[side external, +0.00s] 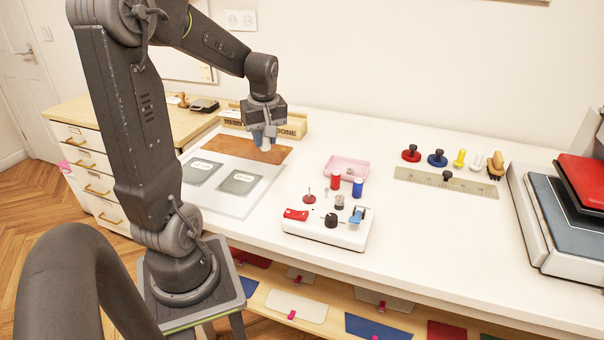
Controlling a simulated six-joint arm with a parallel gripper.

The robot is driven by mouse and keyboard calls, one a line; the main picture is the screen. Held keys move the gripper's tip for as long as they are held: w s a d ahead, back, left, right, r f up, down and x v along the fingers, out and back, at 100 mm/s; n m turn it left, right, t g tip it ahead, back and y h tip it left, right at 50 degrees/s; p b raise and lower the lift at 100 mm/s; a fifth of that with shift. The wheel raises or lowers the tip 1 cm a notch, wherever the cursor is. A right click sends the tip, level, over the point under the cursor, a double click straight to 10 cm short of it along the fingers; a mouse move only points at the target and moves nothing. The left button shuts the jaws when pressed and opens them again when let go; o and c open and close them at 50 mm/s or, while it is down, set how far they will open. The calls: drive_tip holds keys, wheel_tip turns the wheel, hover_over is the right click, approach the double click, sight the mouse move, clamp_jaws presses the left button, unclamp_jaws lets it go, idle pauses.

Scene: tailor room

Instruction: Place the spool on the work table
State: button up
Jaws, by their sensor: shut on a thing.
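My gripper (265,138) points down over the brown mat (228,147) at the back left of the white work table (430,240). It is shut on a small pale thing (266,146) at its fingertips, which could be a spool. It is small and partly hidden by the fingers. I cannot tell whether it touches the mat.
A wooden box marked "DONE" (292,128) stands just behind my gripper. A pale sheet with two grey patches (240,205) lies in front. A pink tray (346,165), a white device (345,235), a ruler (450,186) and a press (565,205) lie rightward. The right foreground is clear.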

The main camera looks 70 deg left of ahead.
drive_tip(key=w+a+f, duration=0.3)
drive_tip(key=a, duration=0.2)
hover_over(313, 184)
drive_tip(key=f, duration=0.7)
drive_tip(key=shift+s+d, duration=0.1)
drive_tip(key=shift+d, duration=0.1)
drive_tip(key=shift+d+f, duration=0.1)
drive_tip(key=shift+f, duration=1.95)
drive_tip(key=shift+f, duration=0.1)
drive_tip(key=o, duration=0.9)
